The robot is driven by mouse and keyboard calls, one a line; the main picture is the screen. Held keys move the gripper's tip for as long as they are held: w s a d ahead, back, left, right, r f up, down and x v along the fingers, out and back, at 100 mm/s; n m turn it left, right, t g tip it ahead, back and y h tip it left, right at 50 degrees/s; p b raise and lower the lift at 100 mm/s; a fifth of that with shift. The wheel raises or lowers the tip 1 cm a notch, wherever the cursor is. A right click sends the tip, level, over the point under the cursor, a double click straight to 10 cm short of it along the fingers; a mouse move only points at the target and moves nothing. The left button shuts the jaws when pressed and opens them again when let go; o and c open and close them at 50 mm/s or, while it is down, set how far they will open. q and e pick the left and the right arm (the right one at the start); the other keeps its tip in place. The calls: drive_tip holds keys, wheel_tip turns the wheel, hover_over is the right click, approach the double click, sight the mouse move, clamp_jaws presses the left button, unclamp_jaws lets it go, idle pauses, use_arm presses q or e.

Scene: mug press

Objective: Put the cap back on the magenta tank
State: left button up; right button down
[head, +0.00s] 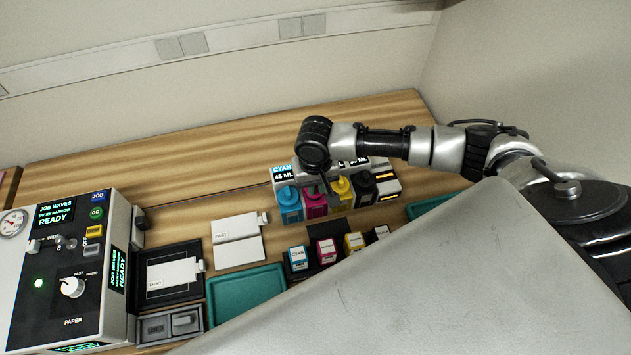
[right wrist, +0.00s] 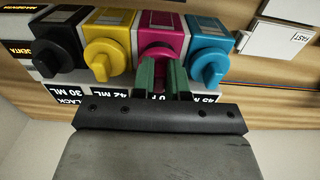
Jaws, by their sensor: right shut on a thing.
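The magenta tank (head: 315,207) stands in a row between the cyan tank (head: 289,207) and the yellow tank (head: 340,192). My right gripper (head: 330,192) is over the front of the row. In the right wrist view my right gripper (right wrist: 163,72) has its green fingers shut around the magenta cap (right wrist: 160,54), at the top of the magenta tank (right wrist: 160,30). Whether the cap is seated or just above the opening I cannot tell; the fingers hide its lower part. My left gripper is not in view.
The yellow cap (right wrist: 101,62) and cyan cap (right wrist: 208,65) are close on either side of my fingers. Small cartridges (head: 327,251) stand in front of the tanks. A teal tray (head: 245,293) and a control box (head: 75,265) are to the left.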

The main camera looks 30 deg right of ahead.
drive_tip(key=p, duration=0.2)
drive_tip(key=shift+f+p, duration=0.15)
drive_tip(key=shift+p, duration=0.25)
idle(2.6)
idle(0.4)
drive_tip(key=c, duration=0.6)
unclamp_jaws()
wheel_tip(320, 180, up, 5)
drive_tip(key=p, duration=0.5)
drive_tip(key=shift+f+p, duration=0.1)
drive_tip(key=shift+p, duration=0.25)
drive_tip(key=shift+r, duration=1.1)
